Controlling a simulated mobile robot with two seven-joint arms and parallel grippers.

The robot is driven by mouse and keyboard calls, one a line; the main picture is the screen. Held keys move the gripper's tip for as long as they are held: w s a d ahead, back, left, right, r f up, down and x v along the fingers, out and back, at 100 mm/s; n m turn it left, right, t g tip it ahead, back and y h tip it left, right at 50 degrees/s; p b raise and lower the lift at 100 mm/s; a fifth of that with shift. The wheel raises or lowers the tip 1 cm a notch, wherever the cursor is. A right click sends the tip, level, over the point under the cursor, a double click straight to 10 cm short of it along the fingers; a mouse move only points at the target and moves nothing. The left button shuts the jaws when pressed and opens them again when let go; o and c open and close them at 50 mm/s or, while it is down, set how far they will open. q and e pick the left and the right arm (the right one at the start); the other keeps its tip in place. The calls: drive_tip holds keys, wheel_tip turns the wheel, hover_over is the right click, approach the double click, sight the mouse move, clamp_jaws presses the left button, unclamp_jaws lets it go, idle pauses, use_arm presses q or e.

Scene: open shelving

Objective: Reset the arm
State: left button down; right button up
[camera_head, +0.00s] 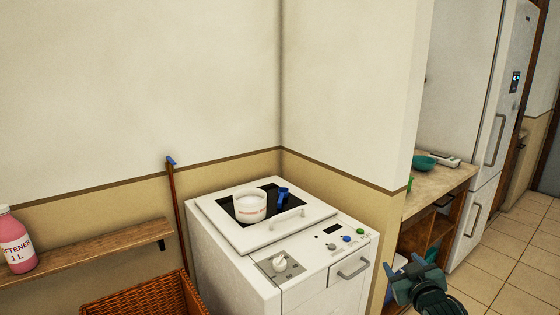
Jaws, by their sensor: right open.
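My right gripper (408,287) shows at the lower right of the head view. It is dark grey-green, open and empty, with its fingers pointing up and left. It is in front of and to the right of the white washing machine (305,264), apart from it as far as I can see. Most of the right arm is cut off by the bottom edge. My left gripper is not in view.
A white tub (250,206) and a blue scoop-like item (283,195) sit on the machine's top. A wicker basket (140,297) stands at its left, below a wooden shelf (105,246) with a pink softener bottle (15,243). A counter (438,187) and open tiled floor (505,250) lie right.

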drive_tip(key=s+a+f+g+y, duration=0.1)
drive_tip(key=s+a+f+g, duration=0.1)
drive_tip(key=s+a+f, duration=0.45)
drive_tip(key=s+a+f+g+y, duration=0.1)
drive_tip(key=s+a+f, duration=0.3)
drive_tip(key=s+f, duration=0.55)
drive_tip(key=s+a+g, duration=0.1)
drive_tip(key=s+a, duration=0.1)
drive_tip(key=s, duration=0.6)
drive_tip(key=s+a+g+y, duration=0.1)
drive_tip(key=s+a, duration=0.2)
drive_tip(key=s, duration=0.6)
drive_tip(key=shift+s+a+f+y, duration=0.2)
drive_tip(key=shift+s+y, duration=0.1)
drive_tip(key=shift+c, duration=0.2)
